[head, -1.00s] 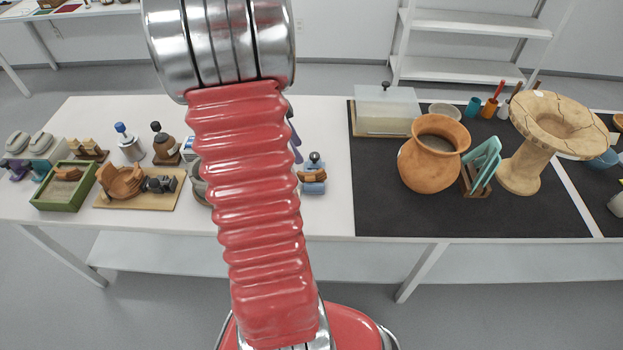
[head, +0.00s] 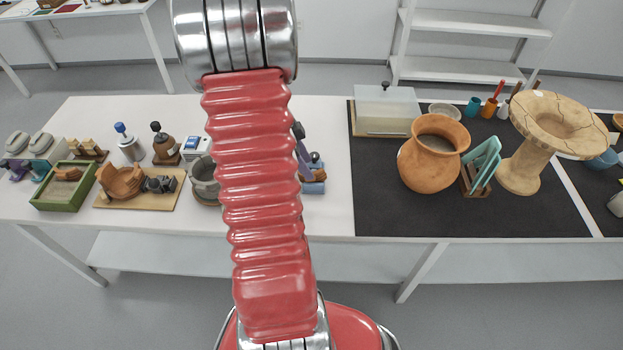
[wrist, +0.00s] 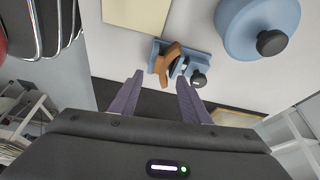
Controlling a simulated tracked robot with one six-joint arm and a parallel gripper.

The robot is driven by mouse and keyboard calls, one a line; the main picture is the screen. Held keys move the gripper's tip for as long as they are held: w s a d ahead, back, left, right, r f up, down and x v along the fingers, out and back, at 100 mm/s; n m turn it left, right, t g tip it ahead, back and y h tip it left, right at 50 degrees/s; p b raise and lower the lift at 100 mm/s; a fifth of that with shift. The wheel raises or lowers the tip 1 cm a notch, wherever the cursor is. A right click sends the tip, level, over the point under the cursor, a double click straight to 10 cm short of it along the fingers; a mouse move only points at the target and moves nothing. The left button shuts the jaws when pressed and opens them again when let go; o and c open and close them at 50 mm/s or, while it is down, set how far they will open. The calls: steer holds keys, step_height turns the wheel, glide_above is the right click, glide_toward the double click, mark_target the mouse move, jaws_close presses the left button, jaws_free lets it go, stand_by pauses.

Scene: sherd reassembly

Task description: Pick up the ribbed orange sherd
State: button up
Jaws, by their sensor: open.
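An orange-brown sherd (wrist: 166,63) sits in a small blue stand (wrist: 188,50) with a dark knob. Its ribs cannot be made out at this size. My gripper (wrist: 160,78) is open, its two purple fingers apart and empty, with the sherd lying just beyond the fingertips in the wrist view. In the head view the sherd (head: 319,175) and the blue stand (head: 314,187) show right of my red arm, partly hidden by it and by a purple finger.
A big blue round thing with a black knob (wrist: 271,42) is near the stand. A grey pot (head: 205,180) stands left of my arm. On the dark mat (head: 400,215) are an orange jar (head: 428,170) and a tall cracked vessel (head: 525,165). The white table front is clear.

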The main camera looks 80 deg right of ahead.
steer(key=x, duration=0.4)
steer(key=shift+w, duration=0.1)
steer(key=shift+c, duration=0.3)
steer(key=c, duration=0.8)
steer(key=shift+r, duration=0.1)
step_height(320, 180, up, 10)
steer(key=shift+f, duration=0.1)
stand_by(0.4)
stand_by(0.6)
